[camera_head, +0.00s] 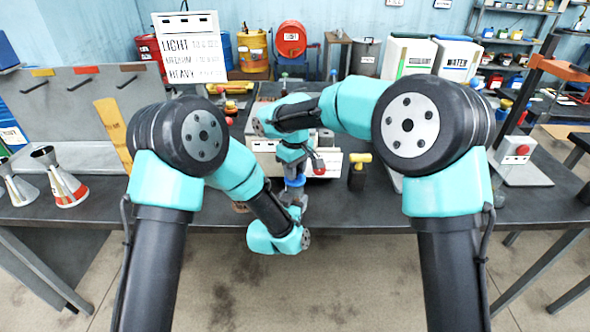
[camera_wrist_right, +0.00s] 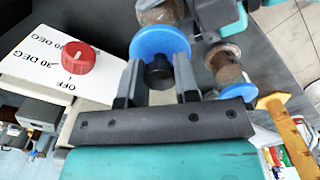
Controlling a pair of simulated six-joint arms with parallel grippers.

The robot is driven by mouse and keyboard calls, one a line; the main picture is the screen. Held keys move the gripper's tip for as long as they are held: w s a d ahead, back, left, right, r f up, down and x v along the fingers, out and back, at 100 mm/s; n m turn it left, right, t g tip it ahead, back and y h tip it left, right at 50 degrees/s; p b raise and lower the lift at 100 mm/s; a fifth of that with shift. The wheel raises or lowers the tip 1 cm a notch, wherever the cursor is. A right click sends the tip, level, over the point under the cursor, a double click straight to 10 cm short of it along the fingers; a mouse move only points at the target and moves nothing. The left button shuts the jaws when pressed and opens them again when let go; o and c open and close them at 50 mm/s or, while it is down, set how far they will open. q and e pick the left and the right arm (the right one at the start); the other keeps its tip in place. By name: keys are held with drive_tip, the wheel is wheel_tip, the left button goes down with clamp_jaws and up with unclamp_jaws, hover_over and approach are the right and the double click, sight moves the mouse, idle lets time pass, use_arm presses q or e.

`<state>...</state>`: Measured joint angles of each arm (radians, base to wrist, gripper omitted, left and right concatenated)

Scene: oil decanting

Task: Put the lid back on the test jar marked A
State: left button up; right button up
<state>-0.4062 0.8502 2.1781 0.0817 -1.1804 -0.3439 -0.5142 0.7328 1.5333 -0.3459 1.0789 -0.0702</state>
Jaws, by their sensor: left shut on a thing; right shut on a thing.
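My right gripper (camera_wrist_right: 158,80) is shut on the black knob (camera_wrist_right: 159,73) of a blue lid (camera_wrist_right: 153,43). The blue lid also shows in the head view (camera_head: 294,182), just above my left gripper (camera_head: 297,203). A brownish jar (camera_wrist_right: 158,14) is directly beyond the lid in the right wrist view, close against it; I cannot tell whether the lid is seated. My left gripper is shut at this jar, but its fingers are mostly hidden. No letter A is readable on the jar.
A second brownish jar (camera_wrist_right: 228,73) with blue parts stands beside the lid. A white box with a red knob (camera_wrist_right: 79,58) is on the other side. A yellow-handled black object (camera_head: 358,172) stands on the dark table (camera_head: 400,215).

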drive_tip(key=shift+f, duration=0.6)
idle(0.3)
drive_tip(key=o, duration=1)
drive_tip(key=shift+c, duration=0.2)
drive_tip(key=shift+r, duration=0.1)
wheel_tip(320, 180, up, 12)
use_arm(q)
drive_tip(key=o, duration=1.4)
